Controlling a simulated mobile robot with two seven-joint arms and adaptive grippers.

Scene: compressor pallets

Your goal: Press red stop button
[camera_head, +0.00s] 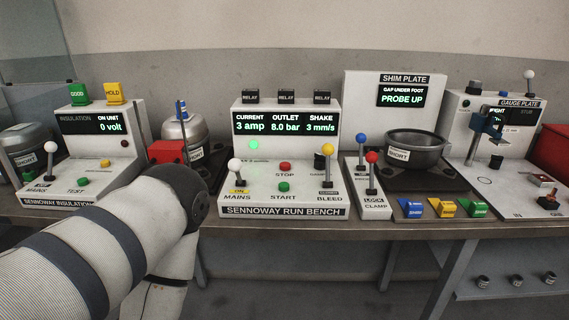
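The red stop button (286,167) is a small round cap on the white run bench panel (235,205), in the middle of the head view. The green start button (284,187) sits just below it. The panel's display (285,124) reads 3 amp, 8.0 bar and 3 mm/s, and a green lamp (254,145) glows under it. My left arm comes in from the left, with its dark joint just left of the panel. Neither of my grippers can be seen. Nothing covers the stop button.
A white-knobbed mains lever (235,167) and a yellow-knobbed bleed lever (327,153) flank the buttons. Blue and red clamp levers (371,160) stand to the right. A dark bowl-like part (415,150) sits beyond them. The insulation box (75,180) stands left.

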